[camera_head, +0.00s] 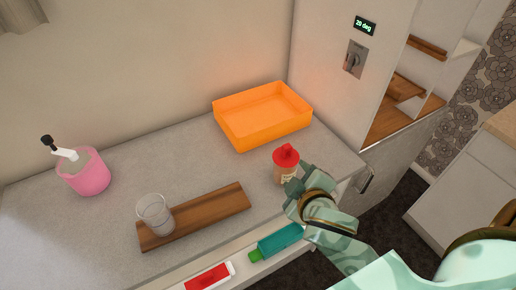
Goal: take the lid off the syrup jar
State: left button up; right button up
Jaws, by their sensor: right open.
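The syrup jar (284,174) stands upright near the counter's front right, with a pale brown body and a label. Its red lid (285,156) sits on top of it. My right gripper (294,190) is open just in front and to the right of the jar, below the lid's height in the picture. It covers part of the jar's lower right side; I cannot tell whether it touches the jar. My left gripper is out of view.
An orange tray (242,132) stands behind the jar. A wooden board (215,212) and a clear glass (154,214) are to the left, with a pink cup (88,179) farther left. A teal bottle (279,241) and a red-and-white tube (207,278) lie along the front ledge.

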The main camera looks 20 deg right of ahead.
jog(key=w+a+r+n+t+y, duration=0.45)
jog(key=a+r+y, duration=0.4)
jog(key=r, duration=0.25)
jog(key=w+a+r+n+t+y, duration=0.35)
jog(key=a+r+n+y, duration=0.3)
jog(key=a+r, duration=0.35)
jog(key=s+a+r+n+g+y, duration=0.1)
jog(key=s+a+n+g+y, duration=0.3)
jog(key=a+n+g+y, duration=0.7)
jog(key=m+g+h, duration=0.2)
jog(key=g+h, duration=0.7)
jog(key=h, duration=1.3)
send_near(287, 146)
jog(key=shift+h, duration=0.3)
notch_tip(287, 146, down, 4)
jog(key=shift+w+d+f+b, duration=0.15)
jog(key=shift+f+b, duration=0.1)
jog(key=shift+b, duration=0.55)
jog(key=f, duration=0.6)
jog(key=shift+a+f+b, duration=0.1)
jog(key=shift+a+b, duration=0.25)
jog(key=shift+b, duration=0.05)
jog(key=shift+s, duration=0.25)
jog(key=c, duration=1.1)
